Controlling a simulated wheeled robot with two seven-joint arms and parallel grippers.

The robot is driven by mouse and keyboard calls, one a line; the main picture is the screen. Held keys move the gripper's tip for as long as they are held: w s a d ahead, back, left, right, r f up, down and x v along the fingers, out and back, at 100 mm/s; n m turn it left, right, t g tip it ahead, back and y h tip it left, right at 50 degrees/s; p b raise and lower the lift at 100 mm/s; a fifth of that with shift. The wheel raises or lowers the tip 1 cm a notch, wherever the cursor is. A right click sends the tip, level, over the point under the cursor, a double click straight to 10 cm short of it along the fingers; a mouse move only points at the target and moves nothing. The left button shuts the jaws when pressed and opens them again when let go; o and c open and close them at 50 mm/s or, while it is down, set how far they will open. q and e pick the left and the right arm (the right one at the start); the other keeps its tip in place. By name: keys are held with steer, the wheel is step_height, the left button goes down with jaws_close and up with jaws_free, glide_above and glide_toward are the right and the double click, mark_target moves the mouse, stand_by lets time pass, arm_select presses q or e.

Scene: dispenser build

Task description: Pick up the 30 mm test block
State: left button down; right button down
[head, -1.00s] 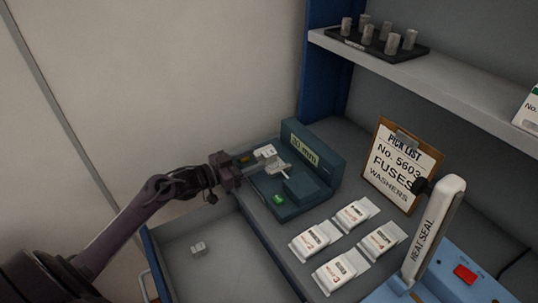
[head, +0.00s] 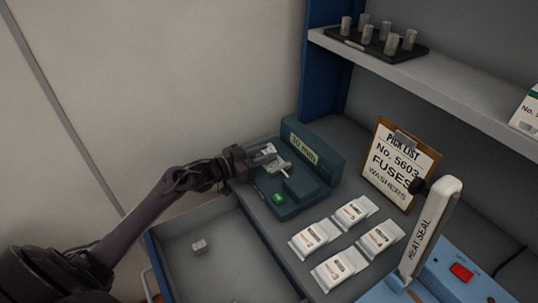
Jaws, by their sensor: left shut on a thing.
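My left gripper (head: 262,157) reaches from the left over the dark teal device (head: 320,160) and is shut on a small pale block (head: 269,149), which its fingers partly cover. I cannot read a size on this block. My right gripper does not show.
A green button (head: 279,198) is on the device's front. Several white packets (head: 340,271) lie right of it. A clipboard (head: 402,167) stands behind them, with a blue heat sealer (head: 445,285) at front right. A shelf above holds a black tray (head: 420,51) of grey cylinders.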

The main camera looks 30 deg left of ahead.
arm_select(q)
steer(key=shift+r, duration=0.25)
